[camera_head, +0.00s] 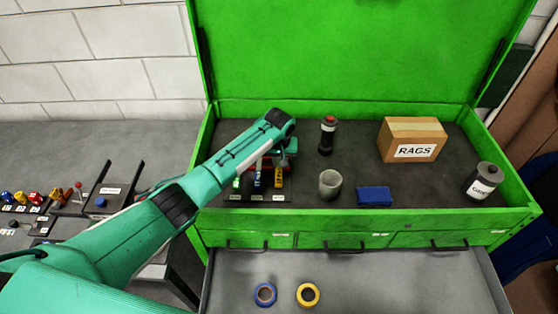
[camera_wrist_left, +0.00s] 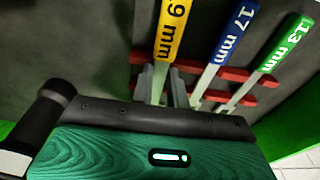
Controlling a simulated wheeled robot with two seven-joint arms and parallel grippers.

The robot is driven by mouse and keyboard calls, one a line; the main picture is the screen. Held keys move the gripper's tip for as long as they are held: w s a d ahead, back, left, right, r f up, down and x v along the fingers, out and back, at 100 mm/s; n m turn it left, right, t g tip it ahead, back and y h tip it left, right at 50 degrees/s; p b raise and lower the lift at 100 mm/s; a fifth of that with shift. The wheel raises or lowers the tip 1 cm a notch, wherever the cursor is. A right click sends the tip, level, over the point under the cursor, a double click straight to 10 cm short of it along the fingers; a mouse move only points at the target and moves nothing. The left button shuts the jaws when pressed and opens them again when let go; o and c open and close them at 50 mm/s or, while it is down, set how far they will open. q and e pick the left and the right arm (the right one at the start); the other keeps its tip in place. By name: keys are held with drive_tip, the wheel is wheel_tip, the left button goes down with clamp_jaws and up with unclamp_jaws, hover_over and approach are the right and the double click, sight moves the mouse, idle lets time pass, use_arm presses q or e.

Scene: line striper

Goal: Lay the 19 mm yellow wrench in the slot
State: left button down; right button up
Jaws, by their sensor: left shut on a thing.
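The yellow wrench (camera_wrist_left: 170,32), its label partly cut off to "9 mm", is gripped by my left gripper (camera_wrist_left: 166,86); its yellow end also shows in the head view (camera_head: 278,177). My left gripper (camera_head: 284,161) is low over the red rack (camera_wrist_left: 232,74) inside the green chest. The wrench lines up with the rack's left end in the wrist view, beside the blue 17 mm wrench (camera_wrist_left: 234,35) and green 13 mm wrench (camera_wrist_left: 287,42), which lie across the rack. My fingers hide the yellow wrench's slot, so I cannot tell if it is seated. My right gripper is not in view.
The open drawer (camera_head: 400,285) holds two tape rolls. The green lid stands open behind.

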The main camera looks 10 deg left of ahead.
use_arm(q)
drive_tip(key=shift+w+r+p, duration=0.1)
drive_tip(key=shift+p, duration=0.3)
drive_tip(key=shift+f, duration=0.45)
idle(1.1)
idle(0.5)
drive_tip(key=shift+s+f, duration=0.2)
drive_tip(key=shift+r+p, duration=0.1)
drive_tip(key=shift+p, duration=0.25)
drive_tip(key=shift+w+r, duration=0.1)
drive_tip(key=shift+r, duration=0.1)
drive_tip(key=shift+r+p, duration=0.15)
drive_tip(key=shift+p, duration=0.25)
drive_tip(key=shift+w+r, duration=0.1)
drive_tip(key=shift+r, duration=0.05)
drive_tip(key=shift+r+p, duration=0.1)
drive_tip(key=shift+p, duration=0.2)
